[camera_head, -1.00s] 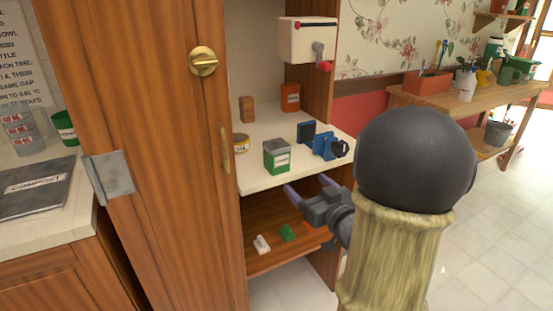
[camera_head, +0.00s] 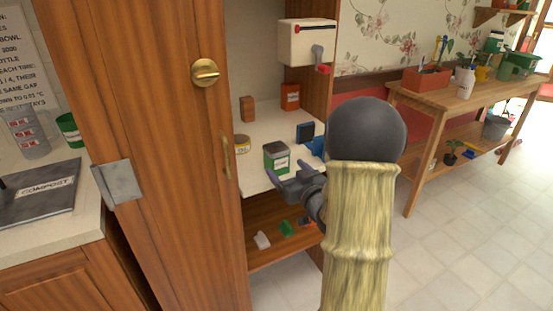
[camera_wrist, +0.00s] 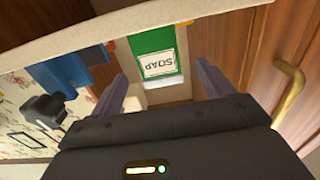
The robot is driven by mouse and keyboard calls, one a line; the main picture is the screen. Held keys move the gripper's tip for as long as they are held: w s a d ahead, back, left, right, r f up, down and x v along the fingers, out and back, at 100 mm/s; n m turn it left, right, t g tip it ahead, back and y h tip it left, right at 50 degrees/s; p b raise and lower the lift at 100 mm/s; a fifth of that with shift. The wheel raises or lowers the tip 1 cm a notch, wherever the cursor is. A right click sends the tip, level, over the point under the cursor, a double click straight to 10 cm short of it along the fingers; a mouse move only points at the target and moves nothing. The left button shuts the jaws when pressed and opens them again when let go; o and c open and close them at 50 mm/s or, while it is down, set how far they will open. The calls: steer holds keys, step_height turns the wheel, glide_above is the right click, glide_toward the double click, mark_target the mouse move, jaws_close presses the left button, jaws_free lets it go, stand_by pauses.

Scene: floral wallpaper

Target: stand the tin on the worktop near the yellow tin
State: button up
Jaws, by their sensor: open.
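A green tin with a grey lid (camera_head: 276,158) stands near the front edge of the pale worktop (camera_head: 262,128) inside the cupboard. In the wrist view the green tin (camera_wrist: 155,52) shows a white label reading SOAP, upside down. A small round yellow tin (camera_head: 242,144) stands left of it, near the open door. My gripper (camera_head: 284,184) is open and empty, just in front of the worktop edge. In the wrist view the fingers of my gripper (camera_wrist: 160,88) are spread, with the green tin beyond and between them.
Blue items (camera_head: 306,132) stand right of the green tin, with a dark object beside them in the wrist view (camera_wrist: 45,110). The open wooden door (camera_head: 160,150) is close on the left. A lower shelf (camera_head: 265,225) holds small items. Orange and brown boxes stand behind.

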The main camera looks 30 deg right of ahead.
mark_target(276, 157)
steer(key=shift+w, duration=1.25)
steer(key=shift+w+r, duration=0.1)
steer(key=shift+w, duration=2.5)
steer(key=c, duration=1.3)
steer(key=shift+r+p, duration=1)
steer(key=shift+r, duration=4.05)
